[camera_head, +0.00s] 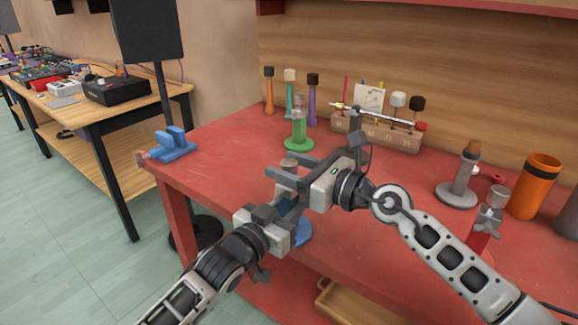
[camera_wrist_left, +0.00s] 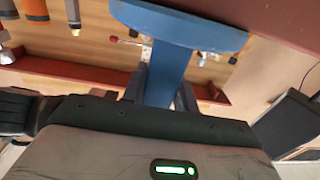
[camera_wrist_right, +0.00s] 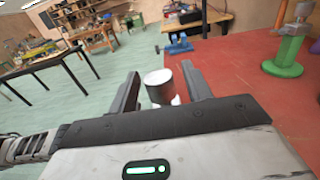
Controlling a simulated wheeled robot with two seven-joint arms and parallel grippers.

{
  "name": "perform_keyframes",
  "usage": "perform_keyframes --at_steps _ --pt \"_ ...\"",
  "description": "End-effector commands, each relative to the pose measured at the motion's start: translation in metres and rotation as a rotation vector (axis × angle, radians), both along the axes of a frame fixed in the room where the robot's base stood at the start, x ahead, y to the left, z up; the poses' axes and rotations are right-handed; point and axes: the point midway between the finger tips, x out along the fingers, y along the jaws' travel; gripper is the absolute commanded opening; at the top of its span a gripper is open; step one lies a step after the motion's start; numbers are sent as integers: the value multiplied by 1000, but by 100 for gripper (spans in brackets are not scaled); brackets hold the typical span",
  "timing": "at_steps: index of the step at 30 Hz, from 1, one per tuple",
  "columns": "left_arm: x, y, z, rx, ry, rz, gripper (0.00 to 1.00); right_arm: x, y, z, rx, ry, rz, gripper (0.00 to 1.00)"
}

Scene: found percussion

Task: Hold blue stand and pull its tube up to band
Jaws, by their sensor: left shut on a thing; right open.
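The blue stand (camera_wrist_left: 172,60) shows in the left wrist view with its round base and upright column. In the head view its base (camera_head: 300,235) shows behind my left gripper, near the table's front edge. My left gripper (camera_head: 288,208) is shut on the column; its fingers (camera_wrist_left: 160,88) lie on both sides of it. My right gripper (camera_head: 290,174) is open above the left one. A pale grey cylinder, the tube's top (camera_head: 289,163), stands between its fingers; it also shows in the right wrist view (camera_wrist_right: 160,86) between the open fingers (camera_wrist_right: 162,90). The band is not clearly visible.
A green stand (camera_head: 299,140) stands behind the grippers. A grey stand (camera_head: 458,190), a red stand (camera_head: 487,225) and an orange cup (camera_head: 535,187) are at the right. A wooden rack (camera_head: 375,133) holds mallets. A blue clamp (camera_head: 172,146) sits at the left table corner.

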Motion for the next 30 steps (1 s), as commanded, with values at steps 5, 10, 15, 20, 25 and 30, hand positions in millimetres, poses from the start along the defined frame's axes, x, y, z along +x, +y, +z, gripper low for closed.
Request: perform_keyframes --at_steps 5,10,15,20,25,30 --pt "0 0 -1 1 2 0 0 1 1 0 -1 -1 0 49" --pt "0 0 -1 1 2 0 0 1 1 0 0 0 0 30" --pt "0 0 -1 1 2 0 0 0 1 0 0 0 0 0" --pt "0 0 -1 1 2 0 0 1 1 14 -1 -4 2 0" --pt "0 0 -1 2 1 0 0 0 2 54 2 -10 4 0" --pt "0 0 -1 3 2 1 0 0 2 81 2 -5 3 0"
